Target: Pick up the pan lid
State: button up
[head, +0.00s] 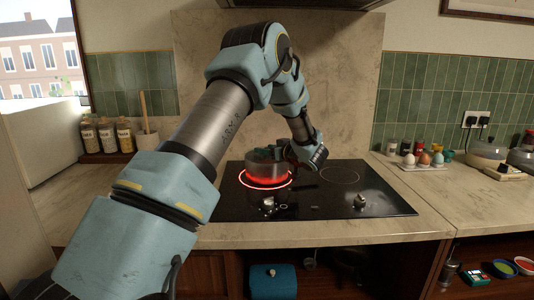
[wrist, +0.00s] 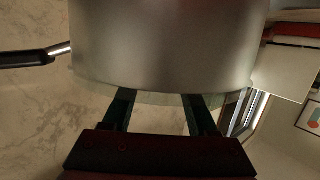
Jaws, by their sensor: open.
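A metal pan (head: 264,171) stands on the red glowing burner at the left of the hob. In the wrist view its silver side (wrist: 170,45) fills the top, with a dark handle (wrist: 25,59) out to the left. A thin pale greenish band (wrist: 158,99) along the pan's edge looks like the pan lid; its knob cannot be made out.
The black hob (head: 320,201) has knobs (head: 268,205) at its front. Jars (head: 107,136) and a utensil crock (head: 147,140) stand at the left. Egg cups on a tray (head: 421,167) stand to the right. The counter (head: 330,231) before the hob is clear.

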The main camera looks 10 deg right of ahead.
jog(key=shift+c, duration=0.4)
grip_shut()
